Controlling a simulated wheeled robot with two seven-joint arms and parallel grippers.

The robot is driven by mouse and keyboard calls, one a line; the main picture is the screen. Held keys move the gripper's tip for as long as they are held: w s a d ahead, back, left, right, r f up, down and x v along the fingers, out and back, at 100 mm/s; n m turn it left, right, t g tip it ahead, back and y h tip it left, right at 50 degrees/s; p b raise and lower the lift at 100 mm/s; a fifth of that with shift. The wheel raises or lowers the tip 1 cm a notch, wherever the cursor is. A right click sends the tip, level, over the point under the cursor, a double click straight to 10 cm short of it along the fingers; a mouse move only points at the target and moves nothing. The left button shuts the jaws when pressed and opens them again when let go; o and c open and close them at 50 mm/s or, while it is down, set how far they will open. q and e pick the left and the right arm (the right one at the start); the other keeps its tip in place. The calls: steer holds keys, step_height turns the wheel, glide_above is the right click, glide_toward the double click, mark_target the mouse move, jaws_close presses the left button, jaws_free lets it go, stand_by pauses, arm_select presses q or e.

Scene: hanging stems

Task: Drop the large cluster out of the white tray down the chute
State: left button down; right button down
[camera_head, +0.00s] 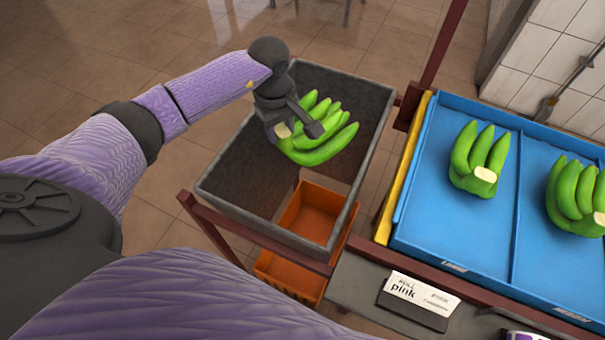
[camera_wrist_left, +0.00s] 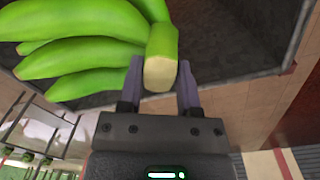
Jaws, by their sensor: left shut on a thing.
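My left gripper (camera_head: 299,123) is shut on the crown of a green banana cluster (camera_head: 325,145). It holds the cluster over the mouth of the grey chute (camera_head: 240,217), fingers of the bunch pointing up and right. In the left wrist view the two jaws (camera_wrist_left: 161,80) pinch the pale cut crown, with several bananas of the cluster (camera_wrist_left: 85,45) fanning to the left. I cannot tell how far the cluster is above or inside the rim. No white tray shows. My right gripper is not in view.
An orange crate (camera_head: 282,278) sits beneath the open-bottomed chute. To the right is a blue divided tray (camera_head: 427,214) with a banana cluster (camera_head: 478,163) in its left compartment and another cluster (camera_head: 574,197) in its right one. A label card (camera_head: 421,295) stands in front.

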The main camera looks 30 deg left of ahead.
arm_select(q)
steer(key=shift+c, duration=1.1)
jaws_free()
steer(key=shift+r, duration=0.1)
step_height(320, 180, up, 10)
steer(key=p, duration=0.1)
steer(key=shift+s, duration=0.2)
steer(key=shift+a, duration=0.1)
